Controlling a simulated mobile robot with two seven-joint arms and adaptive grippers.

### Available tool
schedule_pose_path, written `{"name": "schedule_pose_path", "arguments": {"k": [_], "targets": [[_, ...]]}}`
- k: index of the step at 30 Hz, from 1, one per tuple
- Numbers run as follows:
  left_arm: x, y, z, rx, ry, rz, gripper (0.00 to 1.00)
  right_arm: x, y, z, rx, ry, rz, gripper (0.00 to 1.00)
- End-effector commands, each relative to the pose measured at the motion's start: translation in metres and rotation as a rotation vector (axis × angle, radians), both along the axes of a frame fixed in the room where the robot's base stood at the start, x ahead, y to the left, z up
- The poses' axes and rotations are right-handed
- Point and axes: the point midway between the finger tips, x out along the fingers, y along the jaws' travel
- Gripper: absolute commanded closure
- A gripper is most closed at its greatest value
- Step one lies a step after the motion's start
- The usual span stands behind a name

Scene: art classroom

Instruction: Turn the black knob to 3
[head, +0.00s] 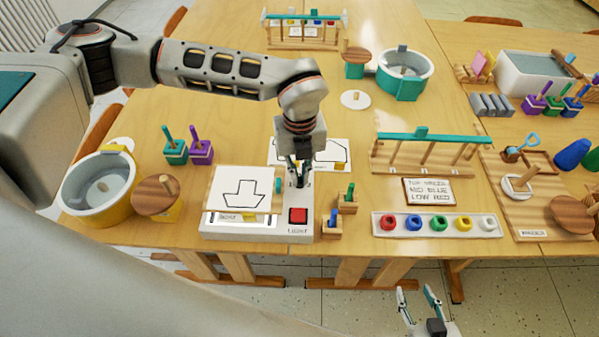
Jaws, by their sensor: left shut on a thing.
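My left gripper (299,182) points straight down over the white light box (262,232), just behind its red button (298,215). Its dark fingers are shut on what appears to be the black knob on the box. The fingers cover the knob, so its pointer and the numbers around it cannot be read. My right gripper (420,303) is at the bottom right, in front of the table edge, with its fingers apart and empty.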

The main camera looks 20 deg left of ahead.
Motion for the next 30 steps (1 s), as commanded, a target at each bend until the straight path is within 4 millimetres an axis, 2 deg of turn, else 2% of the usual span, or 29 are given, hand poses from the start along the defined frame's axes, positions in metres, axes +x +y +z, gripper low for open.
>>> {"name": "schedule_pose_path", "arguments": {"k": [30], "targets": [[0.0004, 0.0001, 0.001, 0.0, 0.0, -0.965, 1.0, 0.0004, -0.0008, 0.0063, -0.002, 0.001, 0.0, 0.6]]}}
